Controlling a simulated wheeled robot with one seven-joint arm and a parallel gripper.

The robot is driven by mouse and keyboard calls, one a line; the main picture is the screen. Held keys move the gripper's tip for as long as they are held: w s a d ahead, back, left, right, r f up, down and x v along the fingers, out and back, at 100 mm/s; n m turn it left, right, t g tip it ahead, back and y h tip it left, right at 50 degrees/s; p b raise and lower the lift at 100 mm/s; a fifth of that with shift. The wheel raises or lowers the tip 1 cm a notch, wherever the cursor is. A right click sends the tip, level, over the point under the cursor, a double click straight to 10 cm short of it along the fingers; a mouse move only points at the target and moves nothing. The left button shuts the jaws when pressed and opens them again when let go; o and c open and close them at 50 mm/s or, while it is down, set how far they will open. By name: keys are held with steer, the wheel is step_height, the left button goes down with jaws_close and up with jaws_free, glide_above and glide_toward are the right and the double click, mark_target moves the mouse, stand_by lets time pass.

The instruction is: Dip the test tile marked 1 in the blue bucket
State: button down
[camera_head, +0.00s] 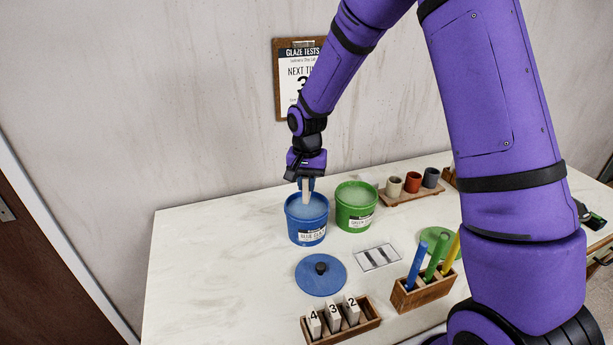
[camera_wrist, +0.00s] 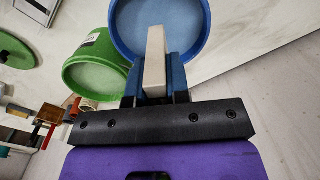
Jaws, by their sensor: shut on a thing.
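The blue bucket (camera_head: 307,221) stands uncovered on the table with pale blue glaze inside; it also shows in the wrist view (camera_wrist: 203,40). My gripper (camera_head: 305,182) is above the bucket, pointing down. In the wrist view my gripper (camera_wrist: 157,75) is shut on a pale test tile (camera_wrist: 155,55), which hangs from the blue fingers over the bucket's opening. In the head view the tile's lower end (camera_head: 306,198) is at the bucket's mouth. I cannot tell whether it touches the glaze. No number shows on the held tile. Tiles marked 4, 3 and 2 (camera_head: 333,320) stand in a wooden rack.
A green bucket (camera_head: 355,207), open, stands close to the right of the blue one. A blue lid (camera_head: 321,275) lies in front. A wooden holder (camera_head: 422,291) has coloured sticks. Small cups (camera_head: 412,182) stand behind. The table's left is clear.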

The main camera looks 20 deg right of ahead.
mark_target(307, 203)
steer(key=shift+f, duration=3.2)
steer(key=shift+f, duration=0.5)
steer(key=shift+r, duration=0.15)
stand_by(0.5)
steer(key=shift+r, duration=3.75)
steer(key=shift+r, duration=0.15)
steer(key=shift+r, duration=1.35)
